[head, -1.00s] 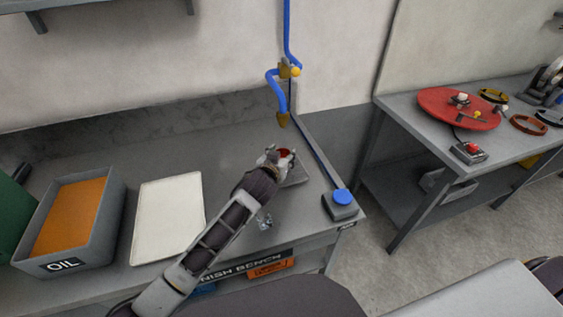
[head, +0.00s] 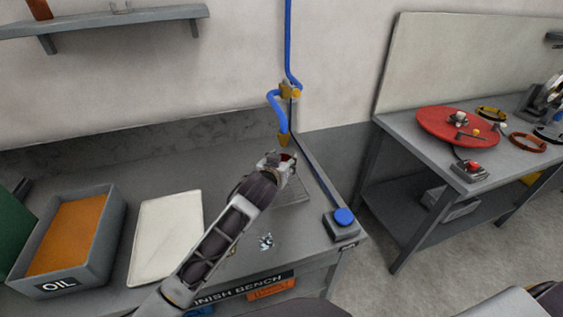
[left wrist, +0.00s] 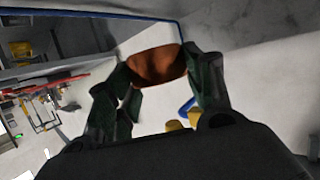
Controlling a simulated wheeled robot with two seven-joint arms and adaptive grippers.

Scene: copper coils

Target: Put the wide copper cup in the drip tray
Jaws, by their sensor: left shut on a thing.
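The copper cup (head: 286,157) shows only as a small reddish-brown patch between my left gripper's fingers in the head view. In the left wrist view the cup (left wrist: 157,66) is wide and brown, between the two dark fingers. My left gripper (head: 278,162) is shut on it and holds it just below the brass nozzle (head: 284,140). The drip tray (head: 293,189) looks like a flat grey square on the bench, below and just beyond the gripper, partly hidden by my arm. My right gripper is out of view.
A blue button box (head: 343,221) stands at the bench's right front corner. A pale sheet (head: 165,235) and an oil bin (head: 108,233) lie to the left. A small crumpled bit (head: 266,241) lies near the front edge. A side table (head: 400,125) carries a red disc (head: 440,122).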

